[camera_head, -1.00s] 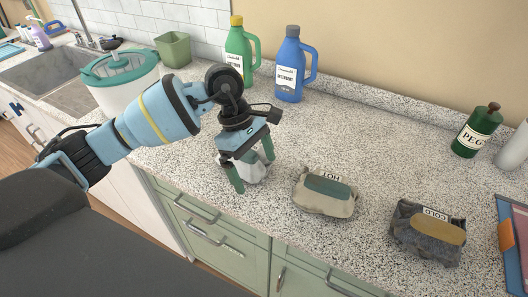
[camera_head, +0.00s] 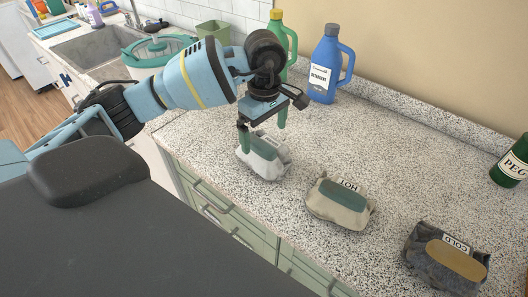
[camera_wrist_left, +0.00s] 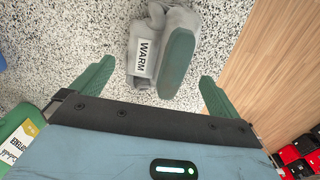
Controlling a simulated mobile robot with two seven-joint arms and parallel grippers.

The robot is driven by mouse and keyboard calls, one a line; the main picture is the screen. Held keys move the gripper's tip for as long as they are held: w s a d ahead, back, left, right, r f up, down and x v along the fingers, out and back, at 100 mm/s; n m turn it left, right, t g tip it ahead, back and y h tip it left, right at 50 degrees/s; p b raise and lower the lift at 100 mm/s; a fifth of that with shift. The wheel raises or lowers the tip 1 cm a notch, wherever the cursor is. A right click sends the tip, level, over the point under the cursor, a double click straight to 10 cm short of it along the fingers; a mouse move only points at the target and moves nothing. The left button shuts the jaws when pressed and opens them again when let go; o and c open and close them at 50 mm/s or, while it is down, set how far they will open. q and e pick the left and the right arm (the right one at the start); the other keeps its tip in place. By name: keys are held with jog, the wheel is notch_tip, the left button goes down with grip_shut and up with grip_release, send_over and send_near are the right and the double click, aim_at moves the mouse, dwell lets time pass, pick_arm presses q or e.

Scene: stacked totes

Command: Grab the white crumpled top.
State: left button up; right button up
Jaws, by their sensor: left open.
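The white crumpled top (camera_head: 263,160) is a pale grey-white bundle on the speckled counter. In the left wrist view it (camera_wrist_left: 177,27) shows a WARM label and a green patch. My left gripper (camera_head: 262,128) is open and empty, with its green fingers just above and at the far side of the bundle in the head view. In the left wrist view the open fingers (camera_wrist_left: 156,84) stand apart, and the bundle lies beyond them, roughly between their lines. My right gripper is not in view.
A beige HOT bundle (camera_head: 341,214) and a dark COLD bundle (camera_head: 432,270) lie to the right. A green bottle (camera_head: 287,33) and a blue detergent bottle (camera_head: 326,75) stand behind my gripper. The counter's front edge is close.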

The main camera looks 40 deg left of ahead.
pick_arm(q)
jog(key=shift+w+a+f, duration=0.1)
jog(key=shift+f, duration=1.2)
jog(key=shift+w+a+f, duration=0.1)
jog(key=shift+f, duration=1.2)
jog(key=shift+c, duration=0.4)
jog(key=c, duration=0.8)
